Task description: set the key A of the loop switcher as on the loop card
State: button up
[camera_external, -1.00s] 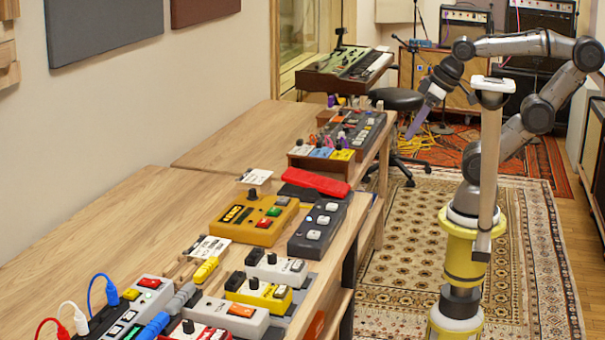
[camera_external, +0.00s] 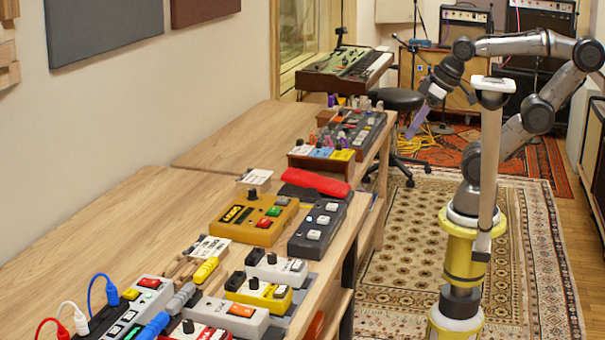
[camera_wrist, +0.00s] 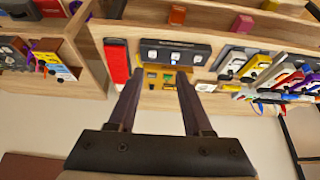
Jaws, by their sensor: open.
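The dark grey box with a row of pale keys (camera_external: 318,226), which looks like the loop switcher, sits near the table's right edge. In the wrist view it is the dark box (camera_wrist: 175,52) beyond my fingers. A bluish light shows beside its middle key. Its lettering is too small to read, so I cannot tell which key is A. A small white card (camera_external: 256,177) stands behind the mustard device; its text is unreadable, and I cannot tell whether it is the loop card. My gripper (camera_external: 416,124) is open and empty, off the table above the rug; its fingers (camera_wrist: 153,80) are apart.
A red bar (camera_external: 316,182) lies right behind the dark box. The mustard device (camera_external: 254,220) stands to its left. Several pedals and cables crowd the front, with another card (camera_external: 208,249) among them. Bare wood (camera_external: 120,225) lies along the wall.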

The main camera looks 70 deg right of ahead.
grip_shut()
dwell(0.3)
dwell(1.5)
